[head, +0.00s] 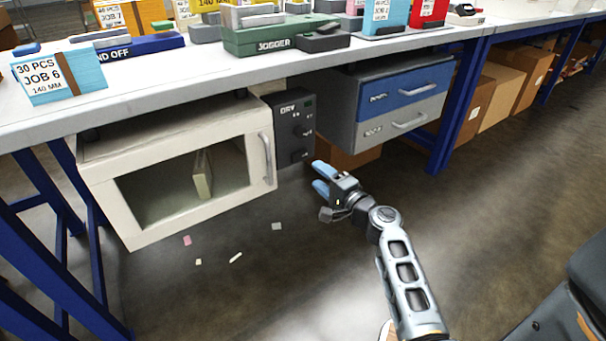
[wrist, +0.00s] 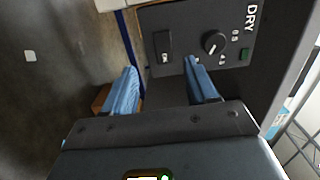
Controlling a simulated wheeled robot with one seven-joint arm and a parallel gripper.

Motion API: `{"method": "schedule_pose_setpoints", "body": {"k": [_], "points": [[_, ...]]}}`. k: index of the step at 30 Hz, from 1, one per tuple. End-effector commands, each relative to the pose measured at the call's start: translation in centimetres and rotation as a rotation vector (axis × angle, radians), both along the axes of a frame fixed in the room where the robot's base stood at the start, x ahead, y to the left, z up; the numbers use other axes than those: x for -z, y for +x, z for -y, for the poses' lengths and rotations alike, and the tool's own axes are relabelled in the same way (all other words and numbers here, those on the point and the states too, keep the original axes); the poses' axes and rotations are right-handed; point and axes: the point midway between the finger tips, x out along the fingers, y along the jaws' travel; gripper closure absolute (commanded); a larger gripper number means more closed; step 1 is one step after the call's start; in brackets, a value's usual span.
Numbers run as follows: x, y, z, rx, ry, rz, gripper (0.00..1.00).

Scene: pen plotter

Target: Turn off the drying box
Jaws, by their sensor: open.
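The drying box (head: 170,197) is a cream cabinet with a windowed door and a vertical handle (head: 267,158), hung under the workbench. Its dark control panel (head: 284,152), marked DRY, is on its right side. In the wrist view the panel (wrist: 180,22) shows a round black knob (wrist: 213,42), a rocker switch (wrist: 164,58) and a small green light or button (wrist: 245,54). My gripper (head: 319,178) has blue fingers, open and empty, just right of the panel's lower part. In the wrist view the gripper (wrist: 160,85) faces the panel, apart from it.
A drawer unit (head: 398,101) with blue and grey drawers hangs right of the panel. A blue bench leg (head: 450,115) stands beyond it. Paper scraps (head: 236,257) lie on the open floor.

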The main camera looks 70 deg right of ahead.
Motion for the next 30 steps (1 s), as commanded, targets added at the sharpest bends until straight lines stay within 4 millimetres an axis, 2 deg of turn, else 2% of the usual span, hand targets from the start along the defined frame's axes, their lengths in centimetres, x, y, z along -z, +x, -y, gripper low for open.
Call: {"method": "schedule_pose_setpoints", "body": {"k": [1, 5, 18, 23, 30], "points": [[0.1, -0.1, 0.7, 0.005, 0.003, 0.015, 0.43], [-0.2, 0.5, 1.5, 0.005, 0.005, 0.027, 0.43], [-0.2, 5.8, 4.4, 0.004, 0.006, 0.025, 0.43], [-0.2, 6.6, 4.7, 0.004, 0.006, 0.024, 0.43], [-0.2, 6.7, 4.8, 0.005, 0.006, 0.024, 0.43]]}}
